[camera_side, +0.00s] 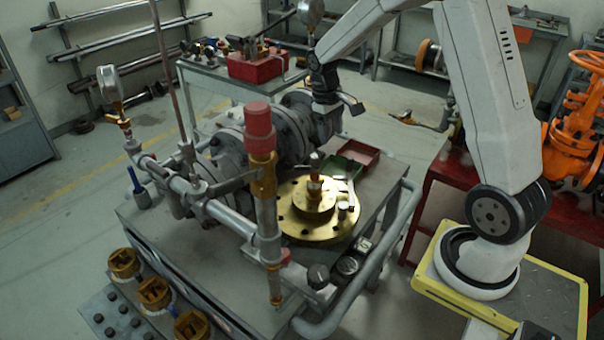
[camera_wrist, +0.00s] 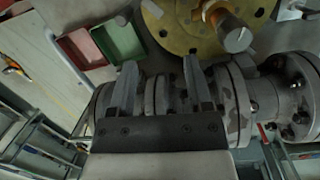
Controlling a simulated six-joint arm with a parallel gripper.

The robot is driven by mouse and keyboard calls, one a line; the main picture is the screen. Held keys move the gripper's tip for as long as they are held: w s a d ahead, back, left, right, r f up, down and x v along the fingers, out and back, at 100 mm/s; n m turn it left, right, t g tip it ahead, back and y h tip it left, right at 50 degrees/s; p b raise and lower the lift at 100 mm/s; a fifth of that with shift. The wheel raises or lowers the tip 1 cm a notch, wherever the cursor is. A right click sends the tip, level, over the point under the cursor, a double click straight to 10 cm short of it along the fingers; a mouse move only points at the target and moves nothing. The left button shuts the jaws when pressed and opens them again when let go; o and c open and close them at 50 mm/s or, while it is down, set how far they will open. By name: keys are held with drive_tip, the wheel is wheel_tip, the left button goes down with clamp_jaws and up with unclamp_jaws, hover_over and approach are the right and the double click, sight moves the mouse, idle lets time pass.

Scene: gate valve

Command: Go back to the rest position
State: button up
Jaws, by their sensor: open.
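My gripper (camera_wrist: 158,72) is open and empty in the wrist view, its two fingers apart with grey flanged pipework (camera_wrist: 240,95) beneath and behind them. In the side view my gripper (camera_side: 338,104) hangs above the far end of the grey flanged pipework (camera_side: 262,132), behind the brass flange. The round brass flange (camera_side: 296,226) with a stem (camera_side: 314,186) in its centre lies on the bench. The flange also shows at the top of the wrist view (camera_wrist: 173,35). I cannot tell whether the fingers touch the pipework.
A green tray (camera_side: 338,166) and a red tray (camera_side: 366,154) sit beyond the brass flange. A red-topped vertical post (camera_side: 260,135) and a pressure gauge (camera_side: 109,84) stand up from the bench. An orange valve (camera_side: 572,148) stands at right. Brass blocks (camera_side: 154,292) line the near-left side.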

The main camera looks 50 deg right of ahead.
drive_tip(key=s+a+n+t, duration=0.1)
drive_tip(key=s+a+t, duration=0.1)
drive_tip(key=s+a, duration=0.3)
drive_tip(key=s+a+f+t, duration=0.1)
drive_tip(key=s+a, duration=0.5)
drive_tip(key=a, duration=0.6)
drive_tip(key=shift+s+f+n+t+y, duration=0.15)
drive_tip(key=shift+f+n+t+y, duration=0.2)
drive_tip(key=shift+t, duration=0.25)
